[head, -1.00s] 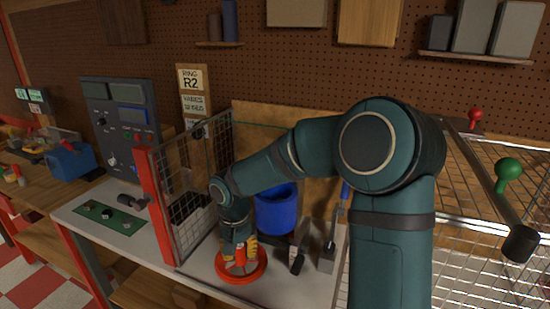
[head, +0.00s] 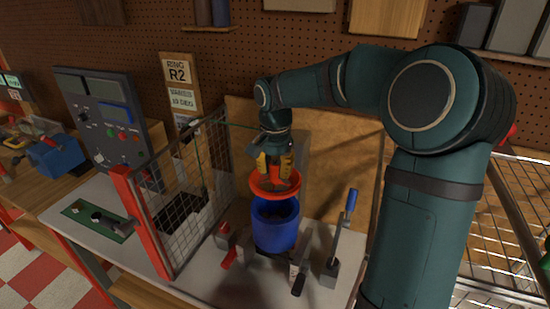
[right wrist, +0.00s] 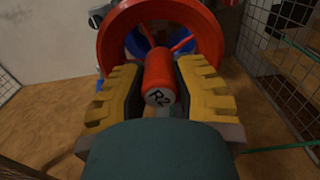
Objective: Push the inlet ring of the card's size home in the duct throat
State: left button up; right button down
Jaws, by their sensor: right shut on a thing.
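The red-orange inlet ring (head: 275,183) hangs just above the blue duct (head: 276,232), roughly over its open mouth. My right gripper (head: 276,163) is shut on the ring's central hub. In the right wrist view the yellow fingers flank the red hub (right wrist: 159,78), which is marked R2, and the ring's rim (right wrist: 112,45) lies beyond it with the blue duct behind. The card (head: 177,74) on the wooden post reads RING R2. In the head view a gap shows between ring and duct at the front; exact centring cannot be told. My left gripper is not in view.
A wire mesh guard with a red post (head: 142,224) stands left of the duct. Clamps with dark and red handles sit around the duct's foot, and a blue-handled lever (head: 343,228) stands to its right. A grey control panel (head: 105,122) is at the left.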

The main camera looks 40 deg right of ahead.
aim_at(275, 187)
jog(key=shift+w, duration=0.15)
jog(key=shift+s+a+r, duration=0.1)
jog(key=shift+s+r, duration=0.05)
jog(key=shift+s, duration=0.1)
jog(key=shift+w, duration=0.1)
jog(key=shift+f+b, duration=2)
jog(key=shift+f, duration=0.8)
jog(key=shift+f, duration=0.15)
